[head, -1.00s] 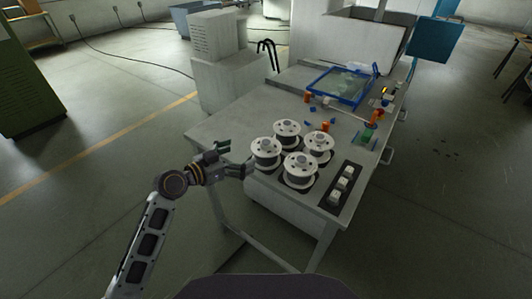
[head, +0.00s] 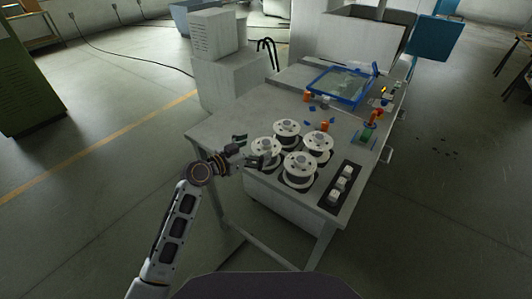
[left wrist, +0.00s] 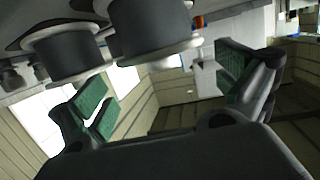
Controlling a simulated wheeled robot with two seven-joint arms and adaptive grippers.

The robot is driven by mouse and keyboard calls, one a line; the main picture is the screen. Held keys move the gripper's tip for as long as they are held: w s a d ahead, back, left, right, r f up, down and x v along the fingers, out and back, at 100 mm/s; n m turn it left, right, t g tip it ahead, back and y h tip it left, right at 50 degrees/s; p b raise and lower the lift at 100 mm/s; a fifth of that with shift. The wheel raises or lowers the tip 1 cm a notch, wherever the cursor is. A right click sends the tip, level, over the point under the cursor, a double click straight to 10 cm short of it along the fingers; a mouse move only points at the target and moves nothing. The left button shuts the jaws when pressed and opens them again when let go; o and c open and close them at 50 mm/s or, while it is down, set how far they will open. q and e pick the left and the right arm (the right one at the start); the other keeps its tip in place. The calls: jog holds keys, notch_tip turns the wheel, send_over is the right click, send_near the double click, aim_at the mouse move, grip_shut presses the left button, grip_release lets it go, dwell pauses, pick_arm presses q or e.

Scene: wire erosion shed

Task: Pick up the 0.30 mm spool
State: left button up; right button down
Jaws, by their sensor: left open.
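Several white-flanged wire spools stand upright in a cluster on the grey table: a left spool (head: 267,147), a back spool (head: 287,130), a right spool (head: 319,143) and a front spool (head: 299,167). Their size marks are too small to read, so I cannot tell which is 0.30 mm. My left gripper (head: 248,150) is open at the left side of the left spool, one finger towards its back and one at its front. In the left wrist view the green-padded fingers (left wrist: 165,85) are spread, nothing is between them, and two spools (left wrist: 62,52) show above.
The grey table (head: 225,125) is bare left of the spools. A dark strip with several pale blocks (head: 340,184) lies right of them.

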aim_at(261, 146)
jog(key=shift+d, duration=0.15)
pick_arm(q)
jog(key=shift+w+d+f, duration=0.1)
jog(key=shift+w+d, duration=0.15)
jog(key=shift+w, duration=0.05)
jog(key=shift+w+d+f+p, duration=0.15)
jog(key=shift+w+d+p, duration=0.2)
jog(key=shift+w+d, duration=0.15)
jog(key=shift+w+d+f, duration=0.2)
jog(key=shift+w+d, duration=0.2)
jog(key=shift+w, duration=0.1)
jog(key=shift+p+x, duration=0.3)
jog(key=shift+x, duration=0.5)
jog(key=shift+f, duration=0.15)
pick_arm(e)
jog(key=shift+s+d+r, duration=0.1)
jog(key=shift+d+r, duration=0.05)
jog(key=shift+r, duration=0.5)
